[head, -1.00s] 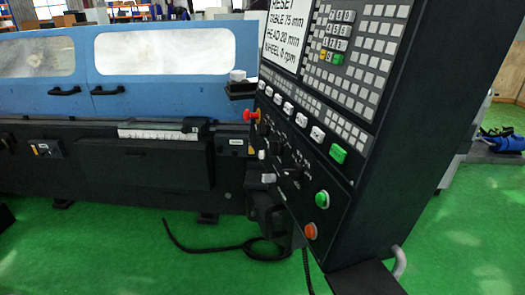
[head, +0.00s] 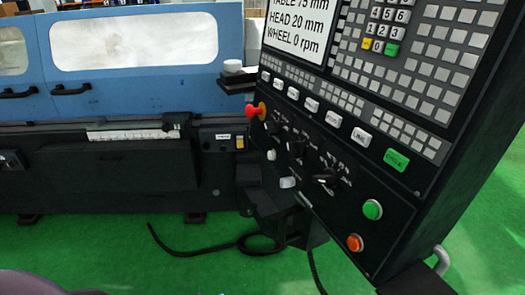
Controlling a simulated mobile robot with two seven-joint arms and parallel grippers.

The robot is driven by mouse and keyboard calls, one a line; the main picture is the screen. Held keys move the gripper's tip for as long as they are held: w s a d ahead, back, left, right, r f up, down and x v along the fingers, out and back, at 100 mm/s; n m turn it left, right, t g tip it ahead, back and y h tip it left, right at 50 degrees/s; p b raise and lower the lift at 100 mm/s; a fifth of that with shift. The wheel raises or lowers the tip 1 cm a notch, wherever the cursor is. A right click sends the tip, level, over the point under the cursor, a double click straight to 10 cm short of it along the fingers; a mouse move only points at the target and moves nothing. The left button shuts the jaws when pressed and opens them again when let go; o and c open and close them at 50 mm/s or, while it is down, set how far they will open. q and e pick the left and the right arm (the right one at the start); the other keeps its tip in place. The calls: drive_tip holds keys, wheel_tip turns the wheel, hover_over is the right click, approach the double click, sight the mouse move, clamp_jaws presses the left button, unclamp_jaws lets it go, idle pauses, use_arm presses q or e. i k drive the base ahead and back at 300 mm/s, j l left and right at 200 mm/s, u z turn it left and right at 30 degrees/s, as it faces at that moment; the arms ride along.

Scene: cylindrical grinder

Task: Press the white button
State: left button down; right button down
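The dark control panel (head: 340,190) stands at the right, tilted in the view. On its lower left edge is a small round white button (head: 271,155). Below and right of it is a larger whitish knob or button (head: 288,182); I cannot tell which. A slanted row of white labelled keys (head: 311,103) runs above them, ending in a green key (head: 396,160). Nothing touches any of these. Neither of my grippers shows in the head view. A rounded greyish-purple shape is cut off at the bottom left.
A red emergency knob (head: 254,111) sticks out at the panel's left edge. A green button (head: 372,209) and an orange button (head: 354,243) sit low on the panel. Black rotary switches (head: 325,179) lie between. The blue grinder (head: 130,100) stands behind; a black cable lies on the green floor.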

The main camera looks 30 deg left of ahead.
sight(270, 154)
drive_tip(key=j+z, duration=0.1)
drive_tip(key=j, duration=2.8)
drive_tip(key=k+z, duration=0.05)
